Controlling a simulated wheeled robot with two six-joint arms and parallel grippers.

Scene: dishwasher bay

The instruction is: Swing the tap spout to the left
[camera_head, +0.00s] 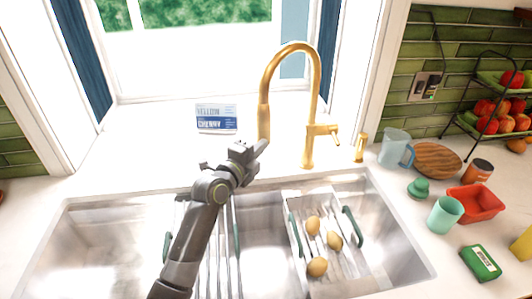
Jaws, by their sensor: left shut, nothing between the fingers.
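The brass tap (309,140) stands upright behind the sink, with its handle (325,131) pointing right. Its arched spout (264,112) curves over to the left, and the tip hangs down just behind my left gripper. My left gripper (258,148) is shut and empty, its fingers pointing right by the lower end of the spout. I cannot tell whether the fingers touch the spout. My right gripper is not in view.
The steel sink (262,218) has a rack with several potatoes (317,266) in its right part. A blue and white box (216,118) stands on the sill. A soap dispenser (360,147), a jug (393,148) and a red tray (476,202) are on the right counter.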

